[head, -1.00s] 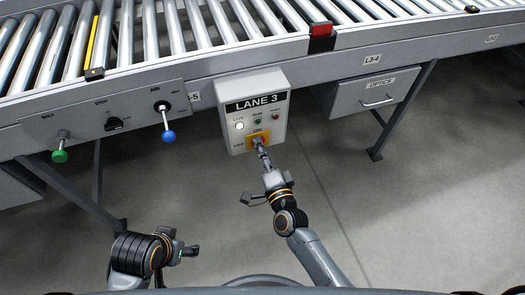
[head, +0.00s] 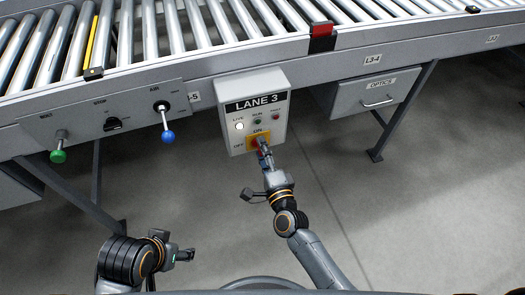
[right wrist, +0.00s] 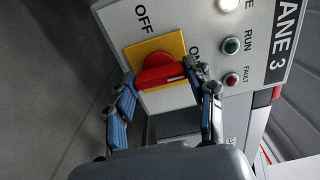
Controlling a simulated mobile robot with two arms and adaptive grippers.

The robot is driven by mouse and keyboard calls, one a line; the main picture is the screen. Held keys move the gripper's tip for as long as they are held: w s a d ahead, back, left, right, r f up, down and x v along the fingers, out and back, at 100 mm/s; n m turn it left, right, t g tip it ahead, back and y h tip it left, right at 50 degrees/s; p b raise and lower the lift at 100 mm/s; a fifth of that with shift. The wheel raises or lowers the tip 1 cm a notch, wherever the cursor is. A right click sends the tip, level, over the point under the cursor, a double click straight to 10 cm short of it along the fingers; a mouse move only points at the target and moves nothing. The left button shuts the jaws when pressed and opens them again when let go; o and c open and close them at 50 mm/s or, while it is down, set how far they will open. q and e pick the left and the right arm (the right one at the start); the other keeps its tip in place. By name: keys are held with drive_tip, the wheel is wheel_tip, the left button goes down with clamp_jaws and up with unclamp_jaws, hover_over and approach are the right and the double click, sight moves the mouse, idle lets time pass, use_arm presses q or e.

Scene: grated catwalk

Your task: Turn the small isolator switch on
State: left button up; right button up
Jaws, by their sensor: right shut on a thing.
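The small isolator switch is a red rotary handle (right wrist: 160,72) on a yellow plate (right wrist: 133,54), low on the grey LANE 3 box (head: 238,134). In the right wrist view the handle's long side lies between the two fingers, and its white mark is toward the ON label. OFF is printed beside another side of the plate. My right gripper (head: 261,148) is shut on the handle and hides part of it in the head view; its blue-padded fingers (right wrist: 163,100) flank it. My left gripper (head: 187,255) hangs empty, low and left; its jaw opening is unclear.
The white LIVE lamp (head: 239,126) is lit; RUN (right wrist: 232,45) and FAULT (right wrist: 232,79) lamps look dim. Left are a green knob (head: 58,156), a black STOP selector (head: 112,124) and a blue knob (head: 168,136). The OPTICS drawer (head: 362,93) is right. Rollers run above.

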drive_tip(key=o, duration=1.1)
drive_tip(key=shift+o, duration=0.3)
drive_tip(key=v, duration=1.2)
